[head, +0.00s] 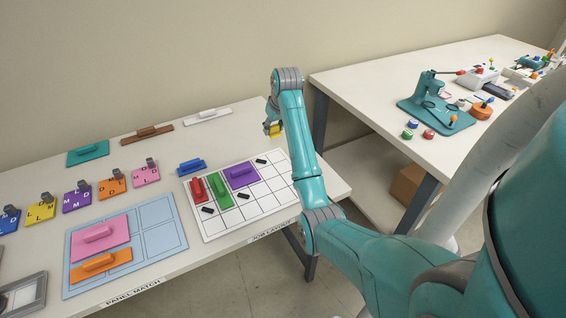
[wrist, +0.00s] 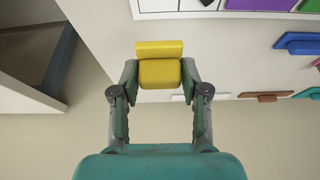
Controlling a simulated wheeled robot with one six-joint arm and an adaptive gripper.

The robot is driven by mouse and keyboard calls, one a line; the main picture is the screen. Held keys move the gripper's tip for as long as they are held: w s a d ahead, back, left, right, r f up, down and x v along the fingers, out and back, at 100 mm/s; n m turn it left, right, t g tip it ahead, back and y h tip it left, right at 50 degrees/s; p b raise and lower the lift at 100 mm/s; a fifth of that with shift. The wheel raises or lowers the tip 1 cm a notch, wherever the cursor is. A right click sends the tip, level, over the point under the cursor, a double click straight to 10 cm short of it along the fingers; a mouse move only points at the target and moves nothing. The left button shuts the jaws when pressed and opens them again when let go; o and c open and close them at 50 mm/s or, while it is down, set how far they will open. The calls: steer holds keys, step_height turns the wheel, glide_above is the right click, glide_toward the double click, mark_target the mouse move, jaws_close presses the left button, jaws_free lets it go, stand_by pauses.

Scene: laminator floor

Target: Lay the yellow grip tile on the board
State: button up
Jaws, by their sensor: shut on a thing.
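The yellow grip tile (wrist: 159,50) is in my gripper (wrist: 160,75), with its handle between the two fingers in the wrist view. In the head view the yellow tile (head: 275,129) shows small below my gripper (head: 270,117), held above the table near its back right part. The white gridded board (head: 252,218), labelled JOB LAYOUT, lies on the table. Red (head: 198,188), green (head: 220,191) and purple (head: 241,175) tiles lie on its left and upper part. Several small black pieces lie on the board. My arm hides the board's right edge.
Blue (head: 192,167), white (head: 207,117), brown (head: 147,135) and teal (head: 88,152) handled tiles lie loose on the table. A light blue PANEL MATCH board (head: 160,246) holds pink and orange tiles. A second table (head: 380,90) stands at right across a gap.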

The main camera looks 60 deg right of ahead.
mark_target(274, 155)
steer(key=f, duration=1)
steer(key=shift+s+a, duration=0.15)
steer(key=shift+s, duration=0.15)
steer(key=o, duration=1.3)
steer(key=shift+f, duration=0.15)
steer(key=v, duration=1.2)
steer(key=shift+r, duration=0.2)
